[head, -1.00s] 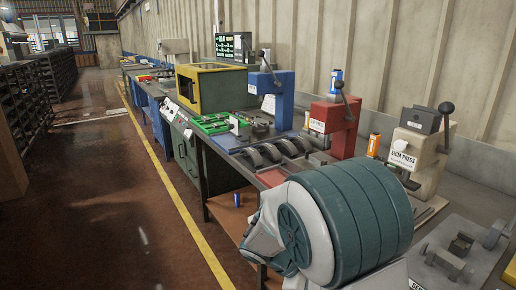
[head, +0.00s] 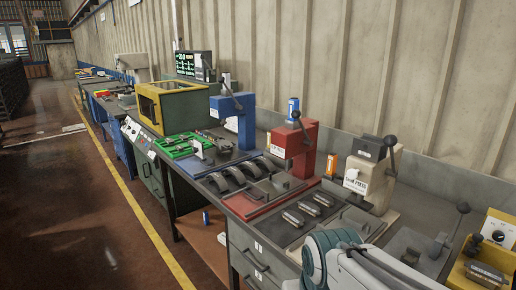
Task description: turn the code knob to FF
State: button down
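A yellow unit (head: 492,222) stands at the far right edge of the head view. Its pale upright face carries a small dark round knob (head: 499,237) with markings around it. I cannot read the markings or tell where the knob points, and I cannot tell for sure that it is the code knob. A dark metal part lies on the unit's base in front of the knob. My arm shows at the bottom, left of the unit and apart from it. My gripper is out of view.
A cream press (head: 372,178), a red press (head: 294,150) and a blue press (head: 238,118) line the bench, with lever handles sticking up. A yellow machine (head: 170,104) stands farther back. The floor at left is clear.

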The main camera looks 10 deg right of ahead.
aim_at(498, 236)
jog(key=z, duration=1.65)
jog(key=i, duration=0.3)
jog(key=z, duration=0.65)
